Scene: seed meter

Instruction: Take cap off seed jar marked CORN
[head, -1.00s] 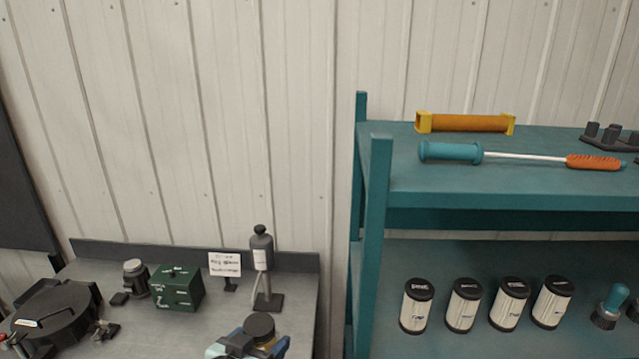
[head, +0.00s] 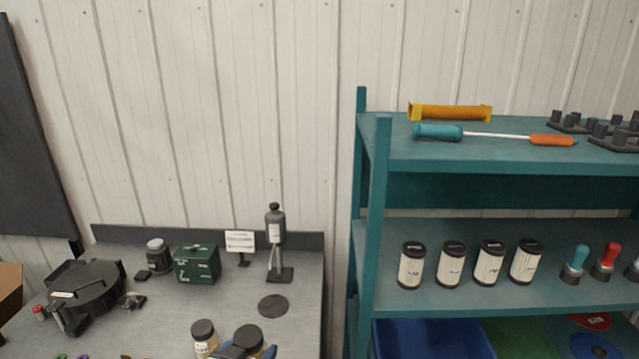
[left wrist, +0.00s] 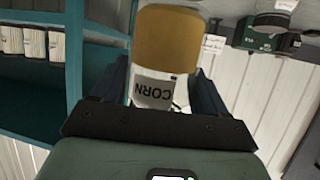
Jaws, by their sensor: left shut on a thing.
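The seed jar marked CORN (left wrist: 155,85) shows in the left wrist view, with amber contents and a white label that reads upside down there. My left gripper (head: 236,352) is shut on this jar, with one finger on each side of its body. In the head view, the jar's black cap (head: 248,337) is on top, at the bottom edge of the picture. The cap does not show in the left wrist view. A second jar (head: 205,343) with a black cap and pale contents stands just left of it. My right gripper is not in view.
The grey bench (head: 165,310) holds a round black device (head: 88,290), a green box (head: 197,264), a bottle stand (head: 277,240), a small sign (head: 240,241) and a flat dark disc (head: 273,305). A teal shelf (head: 383,220) with white canisters stands to the right. The bench's middle is fairly clear.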

